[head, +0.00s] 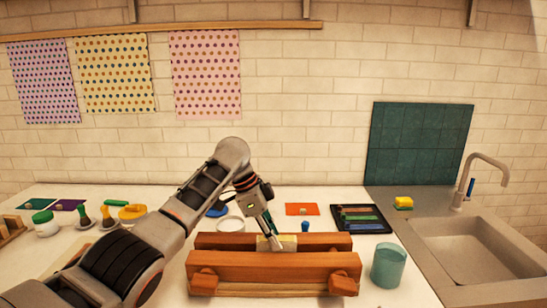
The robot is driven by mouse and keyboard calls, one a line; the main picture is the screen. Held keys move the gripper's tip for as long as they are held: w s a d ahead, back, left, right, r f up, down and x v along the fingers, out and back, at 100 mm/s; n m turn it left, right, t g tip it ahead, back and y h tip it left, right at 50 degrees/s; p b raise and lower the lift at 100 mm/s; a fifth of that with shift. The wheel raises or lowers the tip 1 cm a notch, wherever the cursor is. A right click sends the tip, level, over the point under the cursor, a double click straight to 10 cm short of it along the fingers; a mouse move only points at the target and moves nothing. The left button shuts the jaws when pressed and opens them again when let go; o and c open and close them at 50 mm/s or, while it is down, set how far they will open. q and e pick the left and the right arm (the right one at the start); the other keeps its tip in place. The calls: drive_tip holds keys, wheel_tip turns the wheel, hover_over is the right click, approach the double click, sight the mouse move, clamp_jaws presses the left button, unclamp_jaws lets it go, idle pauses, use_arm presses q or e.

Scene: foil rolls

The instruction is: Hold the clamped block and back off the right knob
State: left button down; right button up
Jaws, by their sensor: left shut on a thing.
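A wooden clamp with two long parallel bars (275,261) lies on the white table. Two wooden knobs sit on its near side: the left knob (204,281) and the right knob (343,282). A pale block (288,242) is between the bars near the middle, its lower part hidden by the near bar. My left gripper (271,240) reaches down from above and is shut on the block, its fingertips partly hidden. My right gripper is not in view, and nothing touches the right knob.
A teal cup (388,265) stands close to the right of the right knob. Behind the clamp are a dark tray (362,219), an orange card (302,209) and a white ring (230,224). Brushes and a jar (45,224) are at left. A sink (475,250) is at right.

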use_arm(q)
drive_tip(key=shift+s+r+p, duration=0.1)
drive_tip(key=shift+r+p, duration=0.1)
drive_tip(key=shift+p, duration=0.3)
idle(0.4)
drive_tip(key=shift+r, duration=4.2)
